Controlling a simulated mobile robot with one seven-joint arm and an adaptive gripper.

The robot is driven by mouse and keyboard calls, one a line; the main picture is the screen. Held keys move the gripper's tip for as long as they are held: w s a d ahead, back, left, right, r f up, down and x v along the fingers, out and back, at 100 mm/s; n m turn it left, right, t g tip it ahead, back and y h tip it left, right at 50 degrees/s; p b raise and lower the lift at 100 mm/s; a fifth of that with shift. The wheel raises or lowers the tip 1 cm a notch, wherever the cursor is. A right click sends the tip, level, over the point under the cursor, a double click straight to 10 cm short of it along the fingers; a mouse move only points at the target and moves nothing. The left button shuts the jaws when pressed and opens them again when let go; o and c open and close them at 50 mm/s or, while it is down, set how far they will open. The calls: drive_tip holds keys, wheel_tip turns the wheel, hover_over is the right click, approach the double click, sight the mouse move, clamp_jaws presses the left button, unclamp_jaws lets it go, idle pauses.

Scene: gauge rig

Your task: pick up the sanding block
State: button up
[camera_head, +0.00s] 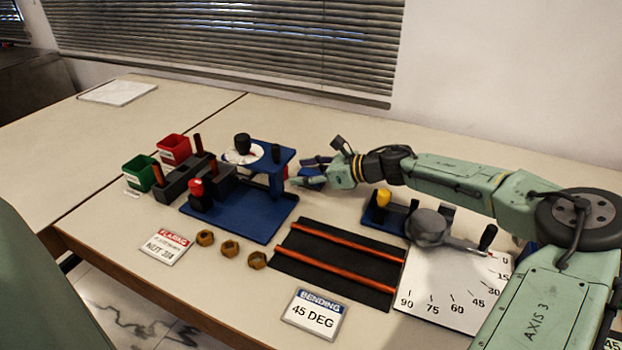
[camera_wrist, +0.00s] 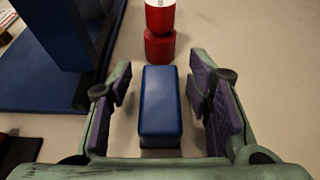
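The sanding block, as I take it, is a blue rounded block (camera_wrist: 160,103) in the middle of the wrist view, lying on the pale table. My gripper (camera_wrist: 164,88) is open, with one purple-padded finger on each side of the block. A gap shows between the block and each finger. In the head view my gripper (camera_head: 307,172) is right of the blue gauge stand, low by the table. There the block is largely hidden by the fingers.
A red cylinder with a white band (camera_wrist: 159,48) stands just beyond the block. The blue gauge stand (camera_head: 240,216) is close on the left. A black mat with copper rods (camera_head: 306,283) lies in front, and a bending fixture (camera_head: 428,226) stands right. Bare table lies behind my arm.

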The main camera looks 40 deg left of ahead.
clamp_jaws()
idle(0.3)
drive_tip(key=shift+r, duration=0.15)
